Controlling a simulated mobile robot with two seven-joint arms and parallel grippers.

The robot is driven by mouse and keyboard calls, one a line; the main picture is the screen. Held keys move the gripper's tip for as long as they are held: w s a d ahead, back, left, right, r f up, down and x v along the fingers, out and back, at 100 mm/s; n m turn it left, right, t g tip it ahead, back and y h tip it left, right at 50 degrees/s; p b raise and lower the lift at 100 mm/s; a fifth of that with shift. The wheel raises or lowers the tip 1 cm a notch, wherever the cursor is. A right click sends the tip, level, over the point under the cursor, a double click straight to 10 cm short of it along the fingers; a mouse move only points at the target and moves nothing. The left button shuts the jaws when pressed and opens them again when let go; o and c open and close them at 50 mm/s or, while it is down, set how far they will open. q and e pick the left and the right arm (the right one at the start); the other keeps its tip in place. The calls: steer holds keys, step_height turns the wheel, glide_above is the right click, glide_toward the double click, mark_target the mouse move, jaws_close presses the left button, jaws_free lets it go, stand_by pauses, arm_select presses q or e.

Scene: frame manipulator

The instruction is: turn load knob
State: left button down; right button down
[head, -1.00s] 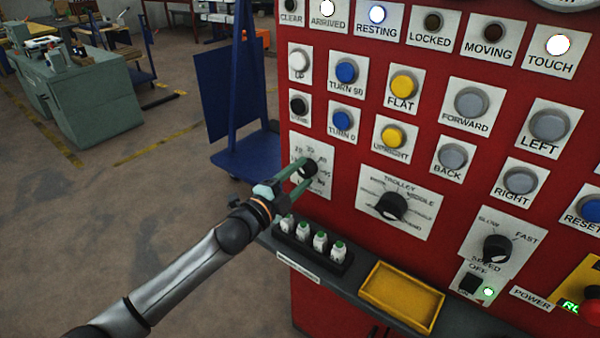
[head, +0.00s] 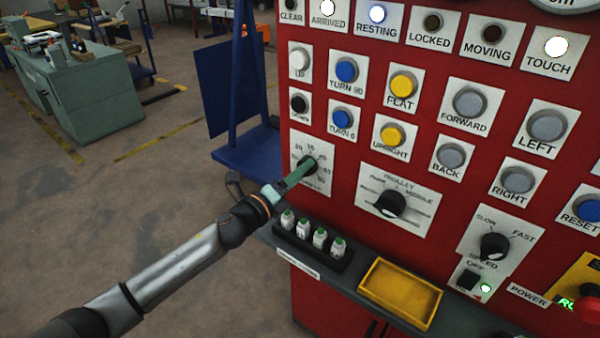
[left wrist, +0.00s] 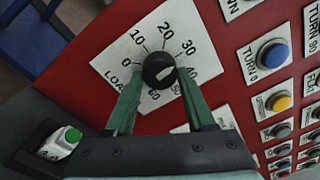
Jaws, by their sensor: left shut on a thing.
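The load knob (head: 306,164) is a round black knob on a white numbered dial plate (head: 322,182) at the lower left of the red panel. My left gripper (head: 303,170) has its green fingers at the knob, one lined up behind the other in the head view. In the left wrist view the load knob (left wrist: 159,70) sits between the two green fingertips (left wrist: 159,78), and the gripper is shut on it. A pale pointer mark shows on the knob's face; its exact reading is hard to tell. My right gripper is not in view.
The trolley knob (head: 390,204) is to the right of the load dial, with buttons (head: 342,118) above. A ledge below carries a black rack of several white-and-green pieces (head: 312,240) and a yellow tray (head: 401,293). A blue cart (head: 243,150) stands left of the panel.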

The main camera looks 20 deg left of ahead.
arm_select(q)
steer(key=shift+m, duration=0.4)
steer(key=shift+c, duration=1.2)
jaws_free()
steer(key=shift+s, duration=0.1)
steer(key=b+v, duration=0.1)
steer(key=v, duration=1.1)
steer(key=shift+b, duration=0.35)
steer(key=shift+s+f, duration=0.1)
steer(key=shift+s, duration=0.05)
